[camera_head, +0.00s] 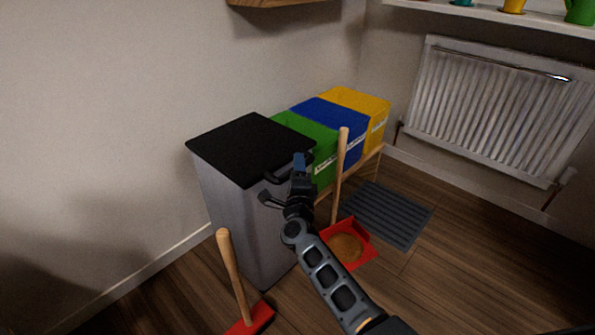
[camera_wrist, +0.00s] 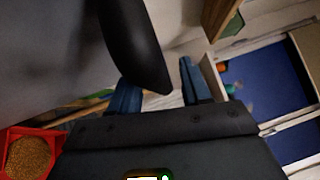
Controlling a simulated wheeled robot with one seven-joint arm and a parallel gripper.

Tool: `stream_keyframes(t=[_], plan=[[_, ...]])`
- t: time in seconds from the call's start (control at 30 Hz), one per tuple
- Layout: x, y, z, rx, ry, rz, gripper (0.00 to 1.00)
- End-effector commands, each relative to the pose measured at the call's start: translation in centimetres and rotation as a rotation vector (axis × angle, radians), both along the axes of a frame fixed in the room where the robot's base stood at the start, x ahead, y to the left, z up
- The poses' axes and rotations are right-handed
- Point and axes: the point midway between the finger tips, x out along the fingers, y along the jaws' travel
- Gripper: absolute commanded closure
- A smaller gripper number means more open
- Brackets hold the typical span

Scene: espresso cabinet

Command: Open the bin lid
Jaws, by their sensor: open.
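The grey bin (camera_head: 235,205) stands against the wall at the left in the head view. Its black lid (camera_head: 250,145) lies flat and shut on top. A black handle (camera_head: 272,178) sticks out at the lid's front right edge. My gripper (camera_head: 299,172) is at that edge, right beside the handle, with blue fingertips. In the wrist view, my gripper (camera_wrist: 158,90) is open, and the dark rounded handle (camera_wrist: 132,45) reaches down from above to between the fingertips, nearer the left one. I cannot tell whether they touch. The gripper hides part of the handle in the head view.
Green (camera_head: 308,135), blue (camera_head: 335,122) and yellow (camera_head: 362,108) bins stand in a row behind the grey one. A long-handled red dustpan (camera_head: 362,258), a wooden-handled red brush (camera_head: 232,275) and a grey mat (camera_head: 388,213) are on the floor. A radiator (camera_head: 490,105) is at the right.

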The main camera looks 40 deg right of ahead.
Motion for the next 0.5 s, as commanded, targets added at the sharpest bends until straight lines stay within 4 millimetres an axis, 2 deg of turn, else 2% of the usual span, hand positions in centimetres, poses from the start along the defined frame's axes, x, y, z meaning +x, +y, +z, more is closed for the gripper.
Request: stream_keyframes(t=[0.17, 0.5], plan=[[-0.02, -0.01, 0.00, -0.001, 0.001, 0.000, 0.52], [-0.03, 0.01, -0.02, -0.001, 0.001, 0.000, 0.84]])
